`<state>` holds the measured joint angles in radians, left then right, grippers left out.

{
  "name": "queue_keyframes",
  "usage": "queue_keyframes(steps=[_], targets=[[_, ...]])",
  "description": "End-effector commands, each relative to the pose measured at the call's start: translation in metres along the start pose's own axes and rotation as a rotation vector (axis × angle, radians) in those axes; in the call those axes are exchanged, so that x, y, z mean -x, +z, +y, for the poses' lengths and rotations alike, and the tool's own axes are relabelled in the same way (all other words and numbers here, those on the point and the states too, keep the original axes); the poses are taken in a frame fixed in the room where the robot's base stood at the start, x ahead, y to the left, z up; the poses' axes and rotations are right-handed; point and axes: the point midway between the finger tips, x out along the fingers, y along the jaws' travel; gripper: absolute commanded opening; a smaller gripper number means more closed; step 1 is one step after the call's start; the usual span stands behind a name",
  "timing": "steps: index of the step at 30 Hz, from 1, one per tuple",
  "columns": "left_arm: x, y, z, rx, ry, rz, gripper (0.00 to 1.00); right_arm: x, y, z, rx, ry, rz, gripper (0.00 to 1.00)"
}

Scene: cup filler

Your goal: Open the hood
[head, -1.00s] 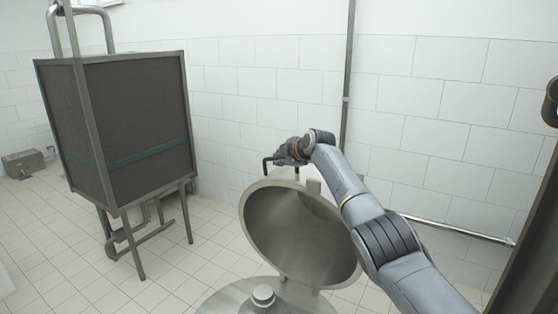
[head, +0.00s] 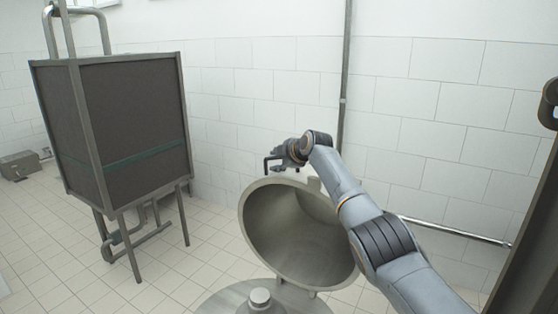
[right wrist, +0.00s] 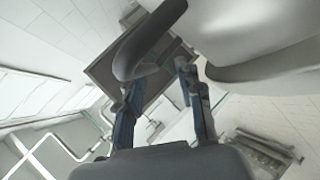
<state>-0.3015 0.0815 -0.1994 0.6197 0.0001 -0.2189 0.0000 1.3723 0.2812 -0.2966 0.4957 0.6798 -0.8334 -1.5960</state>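The hood (head: 285,225) is a round metal lid, tilted far up on its hinge, with its hollow inside facing the head camera. It stands above the metal vessel top (head: 225,302) at the bottom of the view. My right gripper (head: 273,164) is at the upper edge of the hood, partly behind it. In the right wrist view its two fingers (right wrist: 157,85) are spread apart. A dark curved handle (right wrist: 150,40) crosses close to the left fingertip, beside a pale metal surface. Whether it touches is unclear. My left gripper is not in view.
A dark cabinet on metal legs (head: 130,120) stands at the left. A tiled wall (head: 440,110) with a vertical pipe (head: 346,70) is behind the hood. A dark post (head: 530,230) rises at the right edge. The tiled floor between cabinet and vessel is clear.

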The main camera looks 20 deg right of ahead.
Motion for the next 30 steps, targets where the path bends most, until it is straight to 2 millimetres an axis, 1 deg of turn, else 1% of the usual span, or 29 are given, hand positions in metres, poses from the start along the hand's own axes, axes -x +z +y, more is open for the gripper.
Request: queue_keyframes(steps=[7,14,20,30], targets=[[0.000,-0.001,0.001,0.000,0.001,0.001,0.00,0.009,0.001,0.001,0.000,0.002,0.001,0.36],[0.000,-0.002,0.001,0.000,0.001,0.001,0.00,0.029,0.002,0.000,0.003,0.002,-0.002,0.36],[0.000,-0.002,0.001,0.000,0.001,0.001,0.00,0.053,0.001,0.000,0.002,0.002,-0.001,0.36],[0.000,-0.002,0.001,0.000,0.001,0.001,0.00,0.101,0.001,0.001,0.001,0.002,-0.001,0.36]])
